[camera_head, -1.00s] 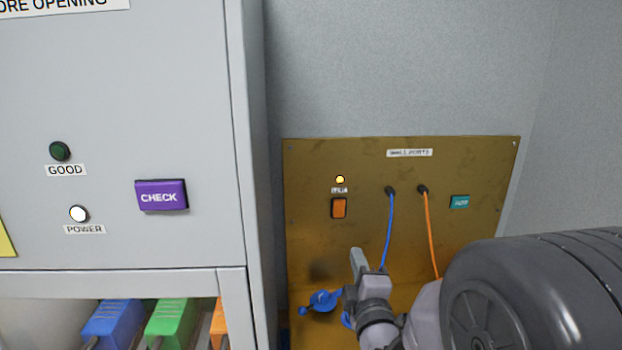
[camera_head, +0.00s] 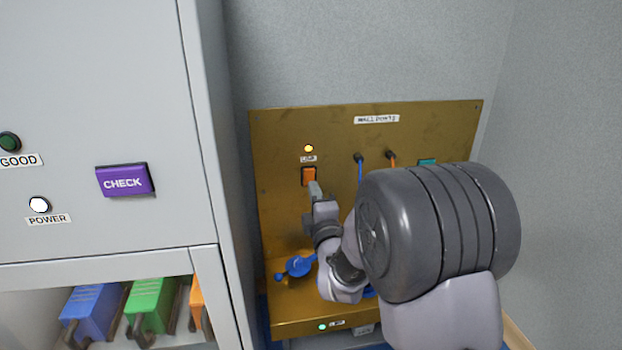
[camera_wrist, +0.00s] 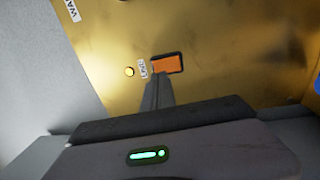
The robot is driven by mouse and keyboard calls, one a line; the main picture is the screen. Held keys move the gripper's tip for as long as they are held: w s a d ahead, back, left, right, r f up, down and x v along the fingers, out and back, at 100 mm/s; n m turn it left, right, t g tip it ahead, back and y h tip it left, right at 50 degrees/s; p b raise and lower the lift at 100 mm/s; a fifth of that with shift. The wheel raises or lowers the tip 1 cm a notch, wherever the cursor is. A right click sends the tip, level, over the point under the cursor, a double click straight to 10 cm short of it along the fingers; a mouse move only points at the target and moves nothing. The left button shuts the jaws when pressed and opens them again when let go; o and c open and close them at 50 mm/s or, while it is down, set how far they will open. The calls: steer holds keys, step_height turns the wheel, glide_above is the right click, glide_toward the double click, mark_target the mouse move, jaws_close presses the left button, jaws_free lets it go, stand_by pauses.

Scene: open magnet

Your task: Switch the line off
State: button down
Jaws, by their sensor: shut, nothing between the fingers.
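The orange switch (camera_head: 308,176) sits on the brass wall panel (camera_head: 281,135), below a lit yellow lamp (camera_head: 308,148) with a small label between them. The switch also shows in the wrist view (camera_wrist: 167,63), beside the lit lamp (camera_wrist: 129,71). My gripper (camera_head: 314,188) is shut and empty, its fingertips just at the lower edge of the switch. In the wrist view the shut fingertips (camera_wrist: 159,78) overlap the switch's near edge; I cannot tell whether they touch it.
Blue and orange cables hang from the panel right of the switch, partly behind my arm. A teal button (camera_head: 427,162) is partly hidden. A blue valve-like part (camera_head: 299,266) lies on the lower ledge. The grey cabinet with a purple CHECK button (camera_head: 124,181) stands left.

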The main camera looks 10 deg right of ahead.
mark_target(309, 174)
steer(key=w, duration=0.4)
steer(key=shift+w+r, duration=0.1)
steer(key=shift+r, duration=0.15)
